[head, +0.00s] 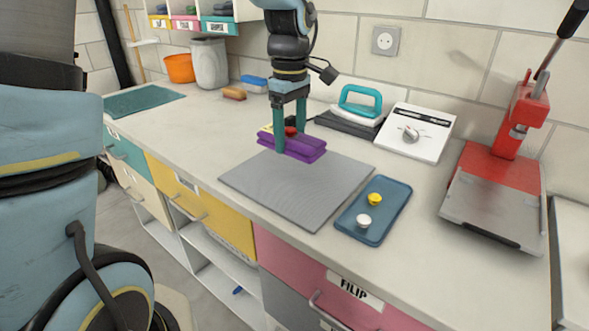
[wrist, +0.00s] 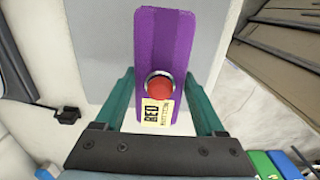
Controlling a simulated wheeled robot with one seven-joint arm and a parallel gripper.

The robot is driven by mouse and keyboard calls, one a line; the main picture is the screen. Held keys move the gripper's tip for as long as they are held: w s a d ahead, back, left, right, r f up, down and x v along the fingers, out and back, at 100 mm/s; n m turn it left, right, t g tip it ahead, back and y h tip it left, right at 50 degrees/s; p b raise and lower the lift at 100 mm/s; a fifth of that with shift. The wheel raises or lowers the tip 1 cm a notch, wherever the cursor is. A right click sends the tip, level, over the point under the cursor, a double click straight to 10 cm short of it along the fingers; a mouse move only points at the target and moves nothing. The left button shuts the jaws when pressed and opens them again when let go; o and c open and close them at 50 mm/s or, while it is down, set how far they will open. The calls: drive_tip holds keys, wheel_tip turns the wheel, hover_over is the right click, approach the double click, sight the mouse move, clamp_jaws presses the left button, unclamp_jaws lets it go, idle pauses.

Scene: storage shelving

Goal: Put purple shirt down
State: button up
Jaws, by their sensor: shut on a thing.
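The purple shirt (head: 306,148) is a folded, flat bundle at the back left edge of the grey mat (head: 300,185). My gripper (head: 288,150) points down with its teal fingers on either side of the shirt, shut on it. In the wrist view the shirt (wrist: 168,45) runs lengthwise between the fingertips (wrist: 164,74). I cannot tell whether it rests on the surface or hangs just above it. A red button (wrist: 159,86) with a cream label (wrist: 157,112) shows over the shirt's near end, between the fingers.
A blue tray (head: 347,222) with a yellow and a white knob lies right of the mat. Behind are a teal-handled iron-like press (head: 360,103), a white dial box (head: 418,130) and a red press (head: 497,165). Most of the mat is bare.

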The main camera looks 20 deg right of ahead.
sight(291, 178)
wheel_tip(291, 178, down, 8)
drive_tip(key=shift+r+p, duration=0.2)
drive_tip(key=shift+p, duration=0.35)
drive_tip(key=shift+f, duration=0.1)
drive_tip(key=o, duration=1.6)
drive_tip(key=shift+c, duration=0.2)
wheel_tip(291, 178, up, 12)
drive_tip(key=shift+r+b, duration=0.1)
drive_tip(key=shift+b, duration=0.6)
drive_tip(key=a+f+m, duration=0.3)
drive_tip(key=a+f, duration=0.1)
drive_tip(key=a, duration=1)
drive_tip(key=a+f+m+t, duration=0.1)
drive_tip(key=a+f+m, duration=0.3)
drive_tip(key=a, duration=1.1)
drive_tip(key=shift+s+f+t, duration=0.3)
drive_tip(key=shift+s+f, duration=0.15)
drive_tip(key=shift+f, duration=0.15)
